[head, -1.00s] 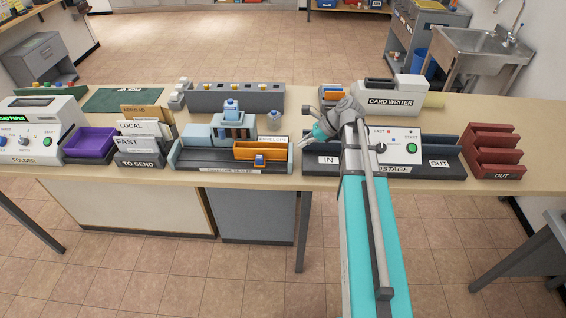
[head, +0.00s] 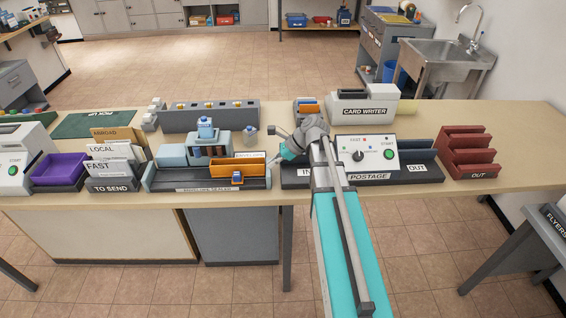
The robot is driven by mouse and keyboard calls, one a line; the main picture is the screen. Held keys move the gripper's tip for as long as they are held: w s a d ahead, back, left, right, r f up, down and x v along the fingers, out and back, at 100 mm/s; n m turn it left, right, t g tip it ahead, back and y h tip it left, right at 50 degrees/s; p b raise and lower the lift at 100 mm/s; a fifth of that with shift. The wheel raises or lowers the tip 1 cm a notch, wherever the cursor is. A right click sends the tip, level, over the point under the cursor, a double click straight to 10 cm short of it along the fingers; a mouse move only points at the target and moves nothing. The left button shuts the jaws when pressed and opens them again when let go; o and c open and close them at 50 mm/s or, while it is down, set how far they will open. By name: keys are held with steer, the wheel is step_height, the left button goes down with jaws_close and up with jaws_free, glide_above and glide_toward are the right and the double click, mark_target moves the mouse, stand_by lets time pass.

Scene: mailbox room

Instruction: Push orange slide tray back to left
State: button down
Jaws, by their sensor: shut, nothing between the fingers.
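The orange slide tray (head: 222,168) sits at the right part of the envelope sealer (head: 160,182), a grey base with a pale blue block and a dark-and-blue unit on its left. A small blue piece is on the tray's front. My gripper (head: 272,160) is shut and empty, its tips just off the tray's right end. Whether they touch the tray cannot be told from this view. My arm hides part of the postage machine.
The postage machine (head: 367,155) with IN and OUT trays stands right of the sealer. Left are letter holders (head: 112,184) and a purple tray (head: 60,168). A grey block with several knobs (head: 210,117) stands behind the sealer.

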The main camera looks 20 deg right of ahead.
mark_target(241, 178)
steer(key=b+x, duration=0.3)
steer(key=x, duration=0.3)
steer(key=shift+d+b, duration=0.1)
steer(key=shift+b, duration=0.25)
steer(key=shift+a+f, duration=0.2)
steer(key=shift+a, duration=0.15)
steer(key=shift+w+a+r, duration=0.1)
steer(key=shift+w+a, duration=0.2)
steer(key=shift+a, duration=0.55)
steer(key=shift+w+a+r, duration=0.1)
steer(key=shift+w+a, duration=0.25)
steer(key=shift+a, duration=0.5)
